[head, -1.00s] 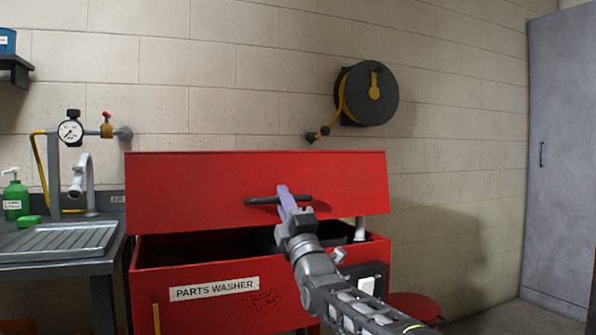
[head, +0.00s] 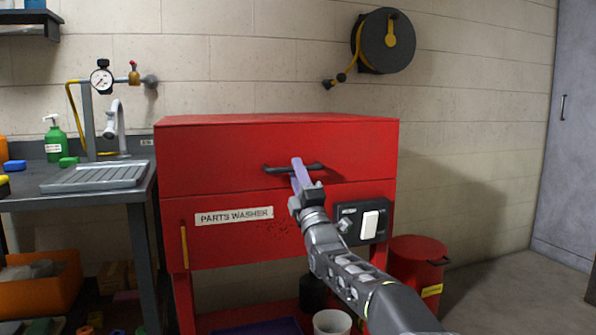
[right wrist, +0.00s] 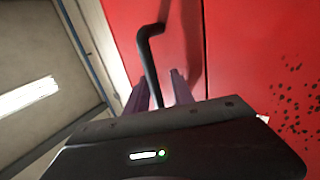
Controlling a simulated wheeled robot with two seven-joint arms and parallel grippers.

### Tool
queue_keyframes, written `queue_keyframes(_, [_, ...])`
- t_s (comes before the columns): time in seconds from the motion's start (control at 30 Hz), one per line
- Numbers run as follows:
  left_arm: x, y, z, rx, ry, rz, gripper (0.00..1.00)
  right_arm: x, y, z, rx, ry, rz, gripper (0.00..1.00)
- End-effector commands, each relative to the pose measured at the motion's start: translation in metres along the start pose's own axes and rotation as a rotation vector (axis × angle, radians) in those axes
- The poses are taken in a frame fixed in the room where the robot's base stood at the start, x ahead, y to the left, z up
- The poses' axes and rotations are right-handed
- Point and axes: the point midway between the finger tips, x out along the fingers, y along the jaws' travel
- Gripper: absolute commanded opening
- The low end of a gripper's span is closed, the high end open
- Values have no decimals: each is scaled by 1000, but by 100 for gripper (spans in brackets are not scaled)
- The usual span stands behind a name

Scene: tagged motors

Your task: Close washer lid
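The red washer lid (head: 240,157) lies down over the red parts washer body (head: 300,205), its lower edge at the body with only a thin seam between them. A dark bar handle (head: 280,169) is on the lid's front; it shows in the right wrist view (right wrist: 150,58) too. My right gripper (head: 298,166) is at this handle with its purple fingers. In the right wrist view the handle runs between the two fingers (right wrist: 159,88), close to the left one; whether they clamp it is unclear. My left gripper is out of view.
A sink bench (head: 95,180) with a green bottle (head: 55,142) stands at the left. A switch box (head: 362,222) is on the washer's front. A red bin (head: 416,270) stands to its right. A hose reel (head: 385,40) hangs above.

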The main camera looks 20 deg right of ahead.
Motion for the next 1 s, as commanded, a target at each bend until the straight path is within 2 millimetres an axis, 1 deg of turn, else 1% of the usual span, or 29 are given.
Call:
queue_keyframes(0.03, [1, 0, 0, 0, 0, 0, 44, -2, -6, 0, -1, 0, -10, 26])
queue_keyframes(0.17, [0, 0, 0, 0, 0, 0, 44, -1, -4, 0, 0, 0, -7, 36])
queue_keyframes(0.4, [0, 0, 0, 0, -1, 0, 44, -1, 0, 1, 1, -1, -2, 36])
queue_keyframes(0.53, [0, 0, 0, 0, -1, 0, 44, -7, 1, 1, 0, -1, -1, 36])
queue_keyframes(0.67, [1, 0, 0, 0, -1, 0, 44, -19, 1, 1, 1, -1, 0, 36])
queue_keyframes(1.0, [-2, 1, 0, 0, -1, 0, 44, -66, -1, 0, 1, 0, -5, 36])
